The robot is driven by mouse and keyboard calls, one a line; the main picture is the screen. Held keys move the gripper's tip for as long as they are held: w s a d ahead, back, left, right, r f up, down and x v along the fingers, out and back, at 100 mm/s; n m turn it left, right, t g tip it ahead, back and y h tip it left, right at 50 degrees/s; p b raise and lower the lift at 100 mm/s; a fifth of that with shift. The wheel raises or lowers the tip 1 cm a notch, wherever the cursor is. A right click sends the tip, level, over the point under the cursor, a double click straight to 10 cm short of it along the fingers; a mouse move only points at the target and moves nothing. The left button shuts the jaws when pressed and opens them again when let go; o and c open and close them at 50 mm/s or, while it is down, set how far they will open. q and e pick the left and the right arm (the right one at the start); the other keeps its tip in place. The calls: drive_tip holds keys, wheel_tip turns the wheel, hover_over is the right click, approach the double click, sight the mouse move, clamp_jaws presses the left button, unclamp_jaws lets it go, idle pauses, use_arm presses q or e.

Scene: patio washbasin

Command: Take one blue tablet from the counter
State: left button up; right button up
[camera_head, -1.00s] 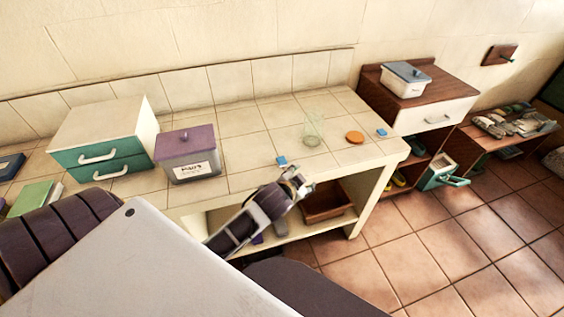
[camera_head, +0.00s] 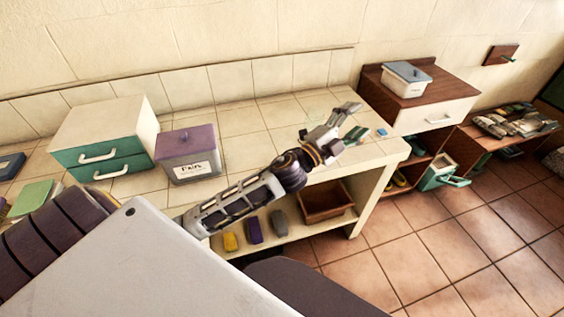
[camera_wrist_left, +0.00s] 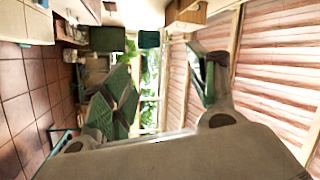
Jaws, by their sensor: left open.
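One blue tablet (camera_head: 381,132) lies on the tiled counter (camera_head: 240,122) near its right end. My left gripper (camera_head: 352,120) is open and empty, above the counter just left of that tablet in the head view. My left arm and gripper cover the counter spot to the left, where another blue tablet was seen. In the left wrist view the two fingers of my left gripper (camera_wrist_left: 152,100) are spread apart with nothing between them; no tablet shows there. My right gripper is not in view.
A purple-lidded box (camera_head: 188,152) and a white drawer unit (camera_head: 105,128) with teal drawers stand on the counter's left. A brown crate (camera_head: 325,203) sits on the shelf below. A wooden cabinet (camera_head: 385,98) bearing a lidded container (camera_head: 407,78) stands at right.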

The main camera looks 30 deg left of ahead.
use_arm(q)
drive_tip(key=s+d+r+m+g+h, duration=0.1)
drive_tip(key=s+d+m+g+h, duration=0.2)
drive_tip(key=d+m+g+h, duration=0.5)
drive_tip(key=s+d+m+g+h, duration=0.1)
drive_tip(key=s+m+g+h, duration=0.3)
drive_tip(key=m, duration=0.9)
drive_tip(key=a+f+m+g+y, duration=0.5)
drive_tip(key=f+y, duration=0.2)
drive_tip(key=shift+w+a+f+g+y, duration=0.85)
drive_tip(key=shift+a+y, duration=4.75)
drive_tip(key=shift+a, duration=7.25)
drive_tip(key=shift+t, duration=0.25)
drive_tip(key=f, duration=0.5)
drive_tip(key=w+f, duration=0.1)
drive_tip(key=f, duration=0.2)
drive_tip(key=shift+d+f, duration=0.1)
drive_tip(key=shift+d, duration=0.25)
drive_tip(key=shift+f, duration=0.5)
drive_tip(key=shift+f+p, duration=0.1)
drive_tip(key=shift+p, duration=0.2)
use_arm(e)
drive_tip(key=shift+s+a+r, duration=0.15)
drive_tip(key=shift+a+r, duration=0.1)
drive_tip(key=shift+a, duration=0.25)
